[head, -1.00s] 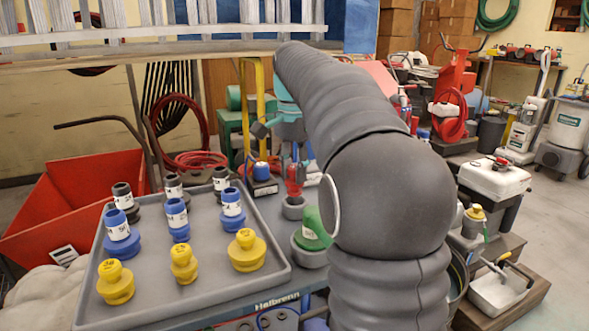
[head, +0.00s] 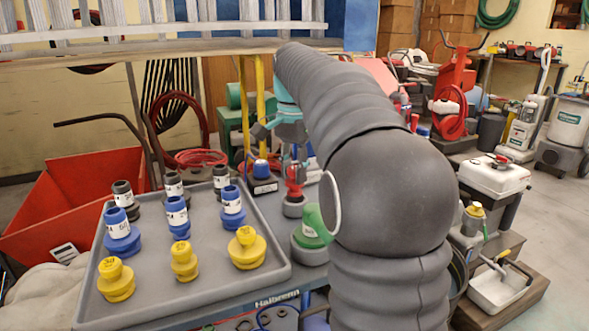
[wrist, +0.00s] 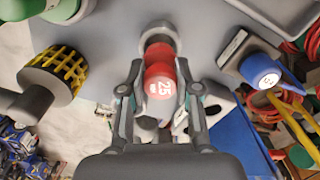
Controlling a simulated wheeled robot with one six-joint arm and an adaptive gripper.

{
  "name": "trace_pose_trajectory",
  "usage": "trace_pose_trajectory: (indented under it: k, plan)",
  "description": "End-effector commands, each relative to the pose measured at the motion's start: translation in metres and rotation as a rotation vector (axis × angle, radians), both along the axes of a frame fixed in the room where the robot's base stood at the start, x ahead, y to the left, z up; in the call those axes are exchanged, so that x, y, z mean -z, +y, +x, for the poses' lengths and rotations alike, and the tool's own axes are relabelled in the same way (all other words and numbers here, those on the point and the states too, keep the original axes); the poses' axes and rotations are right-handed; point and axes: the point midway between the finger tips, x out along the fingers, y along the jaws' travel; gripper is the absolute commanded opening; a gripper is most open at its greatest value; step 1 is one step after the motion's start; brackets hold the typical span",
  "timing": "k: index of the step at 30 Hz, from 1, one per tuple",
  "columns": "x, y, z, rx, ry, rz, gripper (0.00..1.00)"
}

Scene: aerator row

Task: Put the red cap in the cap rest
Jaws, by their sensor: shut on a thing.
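The red cap (wrist: 160,82), with a white "25" mark, is between the fingers of my gripper (wrist: 161,95) in the wrist view. My gripper is shut on it. The cap's far end meets a round grey cup (wrist: 157,38), which looks like the cap rest; how deep the cap sits in it is hidden. In the head view the red cap (head: 295,174) stands about upright right above the grey cup (head: 293,208), touching or nearly so. My gripper (head: 293,160) is above the cup, partly behind my arm.
A grey tray (head: 215,278) with blue, yellow and black-topped pieces is at the left. A green piece (head: 309,228) stands in front of the cup. A blue-knobbed dark block (head: 263,184) is beside it, left in the head view. A yellow-and-black piece (wrist: 60,72) is left in the wrist view.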

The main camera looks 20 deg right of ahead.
Motion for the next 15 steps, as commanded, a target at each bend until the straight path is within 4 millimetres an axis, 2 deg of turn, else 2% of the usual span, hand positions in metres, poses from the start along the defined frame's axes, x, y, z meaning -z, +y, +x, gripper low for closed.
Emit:
trace_pose_trajectory:
  k: [15]
  plan:
    - [0.012, 0.000, 0.000, 0.000, 0.001, 0.000, 0.00]
